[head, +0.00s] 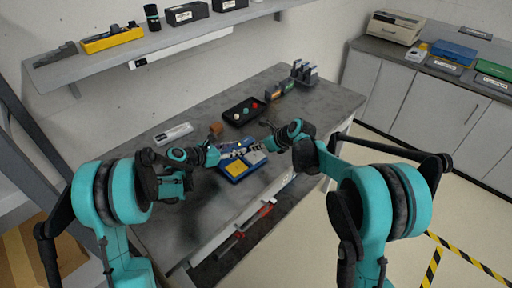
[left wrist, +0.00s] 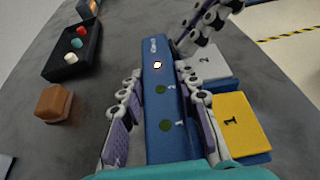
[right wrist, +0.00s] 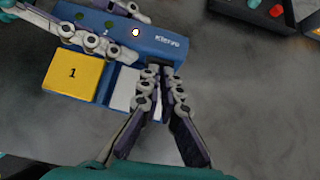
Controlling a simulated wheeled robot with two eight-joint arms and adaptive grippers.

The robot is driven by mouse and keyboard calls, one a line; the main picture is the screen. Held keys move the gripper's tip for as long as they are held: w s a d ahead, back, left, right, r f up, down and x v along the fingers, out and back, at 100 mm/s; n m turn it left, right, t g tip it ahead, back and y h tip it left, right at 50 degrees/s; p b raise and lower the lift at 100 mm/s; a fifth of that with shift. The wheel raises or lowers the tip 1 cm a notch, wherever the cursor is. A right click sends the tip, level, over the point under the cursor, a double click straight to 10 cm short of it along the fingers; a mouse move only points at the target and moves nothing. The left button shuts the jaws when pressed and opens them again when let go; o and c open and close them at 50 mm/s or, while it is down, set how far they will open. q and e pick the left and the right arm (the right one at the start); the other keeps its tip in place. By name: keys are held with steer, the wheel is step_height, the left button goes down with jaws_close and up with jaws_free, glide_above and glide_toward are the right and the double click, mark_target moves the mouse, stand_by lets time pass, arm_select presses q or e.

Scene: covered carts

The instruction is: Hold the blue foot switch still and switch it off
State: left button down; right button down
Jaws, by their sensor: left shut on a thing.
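The blue foot switch (head: 229,159) lies on the grey bench. It has a yellow pedal marked 1 (left wrist: 236,123) and a pale pedal marked 2 (left wrist: 208,66). On its blue housing (left wrist: 158,100) the light nearest the printed name glows (left wrist: 159,65); two others are dark green. My left gripper (left wrist: 163,95) is shut across the housing, a finger on each side. My right gripper (right wrist: 161,76) has its fingertips together at the housing's end by the name, beside the pale pedal. A small dark part there is mostly hidden by the fingertips; its position cannot be told.
A black tray (head: 232,122) with small coloured pieces and a brown block (head: 216,128) are behind the switch. A pale labelled box (head: 173,133) lies to the left. A dark rack (head: 304,74) stands at the bench's far end. A wall shelf (head: 170,45) hangs above.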

steer(key=shift+w, duration=0.1)
steer(key=s+d, duration=0.3)
steer(key=shift+d, duration=0.15)
steer(key=v, duration=0.9)
steer(key=shift+s+r, duration=0.15)
steer(key=shift+r, duration=0.25)
